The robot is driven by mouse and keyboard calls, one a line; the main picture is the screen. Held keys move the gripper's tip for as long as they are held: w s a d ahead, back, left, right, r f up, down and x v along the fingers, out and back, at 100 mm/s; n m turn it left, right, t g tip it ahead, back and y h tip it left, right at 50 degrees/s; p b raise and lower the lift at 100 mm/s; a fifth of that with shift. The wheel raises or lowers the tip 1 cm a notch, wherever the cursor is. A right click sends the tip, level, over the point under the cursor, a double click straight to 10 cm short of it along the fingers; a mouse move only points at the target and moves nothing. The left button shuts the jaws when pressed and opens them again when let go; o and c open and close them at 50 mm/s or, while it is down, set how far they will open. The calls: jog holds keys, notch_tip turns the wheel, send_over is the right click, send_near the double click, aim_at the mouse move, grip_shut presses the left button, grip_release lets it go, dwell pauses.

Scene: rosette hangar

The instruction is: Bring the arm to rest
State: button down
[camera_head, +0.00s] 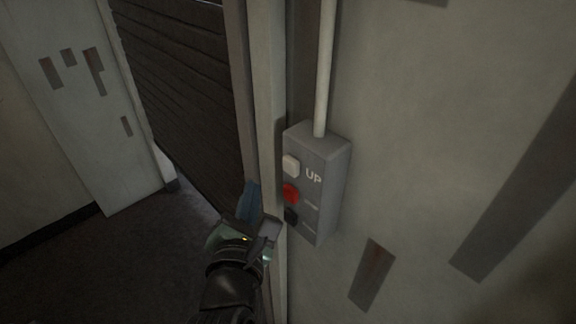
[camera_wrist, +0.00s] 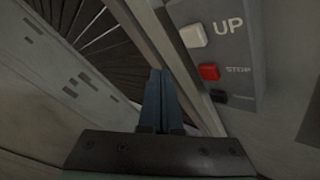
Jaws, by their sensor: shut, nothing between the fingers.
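My gripper (camera_head: 252,190) is in front of the door frame, just left of a grey control box. In the wrist view its blue fingers (camera_wrist: 159,100) are together with nothing between them. The fingertips appear apart from the box's buttons. My dark arm reaches up from the bottom of the head view.
The grey control box (camera_head: 325,185) is on the wall, with a white UP button (camera_head: 291,166), a red STOP button (camera_head: 291,192) and a black button (camera_head: 291,215). A pipe (camera_head: 325,70) runs up from it. A dark slatted shutter (camera_head: 185,90) stands left; open floor (camera_head: 110,260) lies below.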

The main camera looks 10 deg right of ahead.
dwell(0.3)
notch_tip(320, 180, up, 16)
jog(key=s+m+t+b, duration=0.1)
jog(key=m+t+b, duration=0.35)
jog(key=m, duration=0.75)
jog(key=s+r+m+t+y+b, duration=0.1)
jog(key=s+r+m+t, duration=0.2)
jog(key=s+r+m, duration=0.3)
jog(key=s+d+r+m+t+y+b, duration=0.1)
jog(key=s+r+m+t+b, duration=0.1)
jog(key=s+r+m, duration=0.3)
notch_tip(320, 180, up, 5)
jog(key=m+t, duration=0.1)
jog(key=m, duration=0.2)
jog(key=shift+s+m+t+y+b, duration=0.3)
jog(key=shift+s+m+t, duration=0.05)
jog(key=shift+m, duration=0.05)
